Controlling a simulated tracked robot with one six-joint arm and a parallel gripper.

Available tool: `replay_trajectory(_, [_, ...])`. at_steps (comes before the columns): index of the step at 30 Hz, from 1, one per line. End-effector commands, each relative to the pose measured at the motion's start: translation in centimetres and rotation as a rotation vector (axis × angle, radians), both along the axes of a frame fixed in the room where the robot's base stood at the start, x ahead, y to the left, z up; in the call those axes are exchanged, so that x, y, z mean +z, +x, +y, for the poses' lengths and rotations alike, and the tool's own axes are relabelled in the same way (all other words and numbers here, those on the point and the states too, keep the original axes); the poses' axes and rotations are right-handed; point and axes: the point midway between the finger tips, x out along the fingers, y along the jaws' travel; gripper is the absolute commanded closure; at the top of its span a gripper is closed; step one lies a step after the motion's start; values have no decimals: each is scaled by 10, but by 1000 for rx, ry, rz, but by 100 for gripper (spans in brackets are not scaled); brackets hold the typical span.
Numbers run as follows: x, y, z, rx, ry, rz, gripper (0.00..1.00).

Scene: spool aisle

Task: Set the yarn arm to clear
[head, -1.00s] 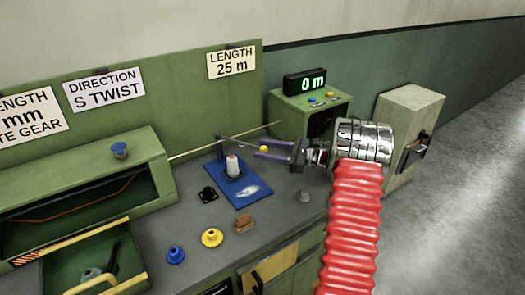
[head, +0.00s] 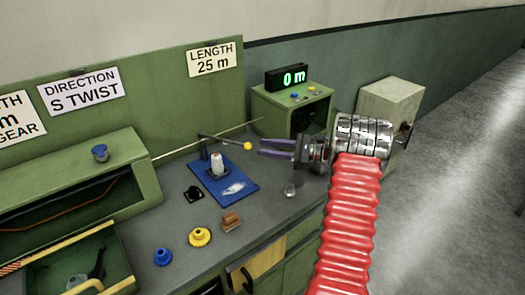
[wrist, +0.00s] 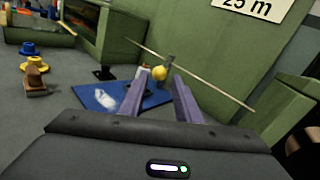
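The yarn arm (head: 222,140) is a thin dark bar on a post on a blue base plate (head: 241,188). Its yellow ball knob (head: 247,146) points right, toward my gripper; the knob also shows in the wrist view (wrist: 159,73). A white yarn spool (head: 216,165) stands upright on the plate, below the bar. My gripper (head: 262,147), with purple fingers, is open and empty. Its fingertips are just right of the knob in the head view. In the wrist view the knob shows just beyond the gap between the fingertips (wrist: 158,80). No clear marking is readable.
A pale thin rod (head: 215,137) crosses behind the arm. A green box (head: 290,108) bears a display reading 0 m. Blue and yellow knobs (head: 200,237), a brown block (head: 231,221) and a small grey knob (head: 290,190) sit on the bench. Open floor lies right.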

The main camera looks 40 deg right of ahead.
Motion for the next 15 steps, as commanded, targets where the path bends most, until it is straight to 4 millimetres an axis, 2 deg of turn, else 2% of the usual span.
replay_trajectory(4, [29, 1, 7, 8, -33, -25, 81])
replay_trajectory(8, [59, -3, 23, 0, -31, -44, 90])
replay_trajectory(12, [86, -10, 42, -49, 24, -30, 100])
replay_trajectory(15, [101, -15, 54, -98, 102, 10, 100])
